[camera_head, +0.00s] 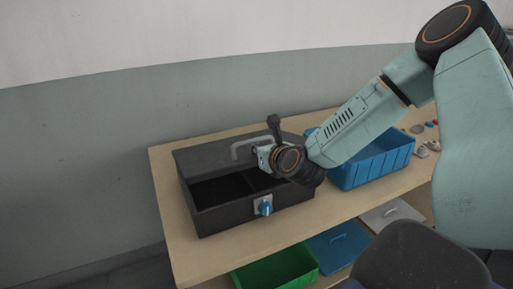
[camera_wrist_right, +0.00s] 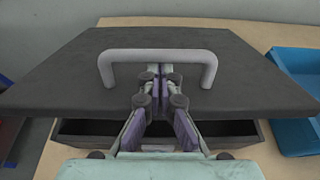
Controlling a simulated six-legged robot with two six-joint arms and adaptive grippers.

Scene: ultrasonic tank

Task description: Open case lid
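The black case (camera_head: 228,214) stands on the wooden table with its front opening showing a dark inside. Its lid (camera_head: 200,158) is raised and tilted at the back, and it fills much of the right wrist view (camera_wrist_right: 70,75). A grey handle (camera_head: 240,149) is on the lid; it also shows in the right wrist view (camera_wrist_right: 120,56). My right gripper (camera_wrist_right: 160,72) has its fingers close together at the lid, with the tips partly hidden by the handle bar. I see nothing between the fingers. A blue latch knob (camera_head: 265,209) is on the case's front. My left gripper is not in view.
A blue bin (camera_head: 362,176) stands to the right of the case, with small parts (camera_head: 421,151) beyond it. A green bin (camera_head: 275,272) and a blue lidded box (camera_head: 338,246) are below the table top. A grey wall rises behind the table.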

